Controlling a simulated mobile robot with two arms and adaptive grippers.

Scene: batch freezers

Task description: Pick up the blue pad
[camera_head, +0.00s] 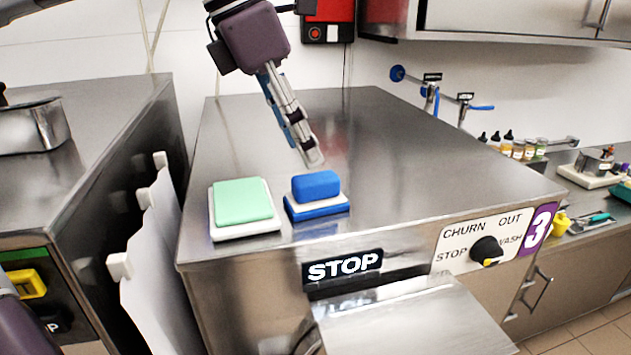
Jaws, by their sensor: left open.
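The blue pad (316,186) is a small rounded block. It rests on a blue and white base (318,209) near the front edge of the steel machine top. A mint green pad (243,201) lies on a white base just to its left. My left gripper (312,158) comes down from above, with its fingertips just above and behind the blue pad, apart from it. It is open and holds nothing; the fingers are seen nearly side on, so the gap hardly shows. My right gripper is not in view.
The steel machine top (420,150) is bare behind and right of the pads. A STOP label (342,267) and a dial (486,251) are on its front. Another steel machine (110,110) stands left across a narrow gap. Small bottles (507,145) stand on the right counter.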

